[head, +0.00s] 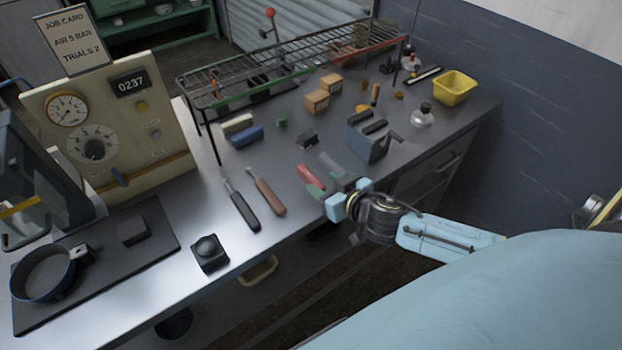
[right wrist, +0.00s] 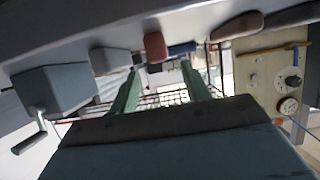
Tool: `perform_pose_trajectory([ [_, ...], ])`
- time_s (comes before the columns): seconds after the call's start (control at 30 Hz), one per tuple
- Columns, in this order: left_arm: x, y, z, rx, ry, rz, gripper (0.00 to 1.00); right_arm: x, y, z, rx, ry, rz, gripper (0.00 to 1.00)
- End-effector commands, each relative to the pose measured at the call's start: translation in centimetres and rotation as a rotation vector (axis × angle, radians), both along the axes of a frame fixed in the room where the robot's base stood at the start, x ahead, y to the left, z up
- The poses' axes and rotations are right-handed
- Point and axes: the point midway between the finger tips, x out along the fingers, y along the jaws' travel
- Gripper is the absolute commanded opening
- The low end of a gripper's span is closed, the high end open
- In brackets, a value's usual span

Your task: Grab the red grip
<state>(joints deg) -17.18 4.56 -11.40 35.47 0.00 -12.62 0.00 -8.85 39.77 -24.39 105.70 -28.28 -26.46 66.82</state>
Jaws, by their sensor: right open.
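The red grip (head: 310,177) lies near the front edge of the bench, and its end faces me in the right wrist view (right wrist: 155,47). My right gripper (head: 325,183) is open with green fingers, close to the near end of the red grip. In the right wrist view the fingers (right wrist: 160,68) stand apart, with the red grip between their lines and beyond the tips. I cannot see contact. A grey grip (head: 331,163) lies just right of the red one in the head view. My left gripper is not in view.
A brown-handled tool (head: 266,192) and a black-handled tool (head: 242,209) lie to the left. A blue-grey box with a crank (head: 366,139) stands to the right. A wire rack (head: 285,66) stands behind, and a gauge panel (head: 110,125) at left.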

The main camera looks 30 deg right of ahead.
Motion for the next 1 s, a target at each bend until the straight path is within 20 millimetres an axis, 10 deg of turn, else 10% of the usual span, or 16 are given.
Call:
perform_pose_trajectory([
  [0.7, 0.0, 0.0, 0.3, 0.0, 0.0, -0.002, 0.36, 4.6, 0.5, -1.7, -0.001, 0.0, 0.0, 0.46],
  [1.0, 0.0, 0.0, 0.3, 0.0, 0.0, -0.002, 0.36, 4.5, 0.5, -1.6, -0.001, 0.0, 0.0, 0.07],
])
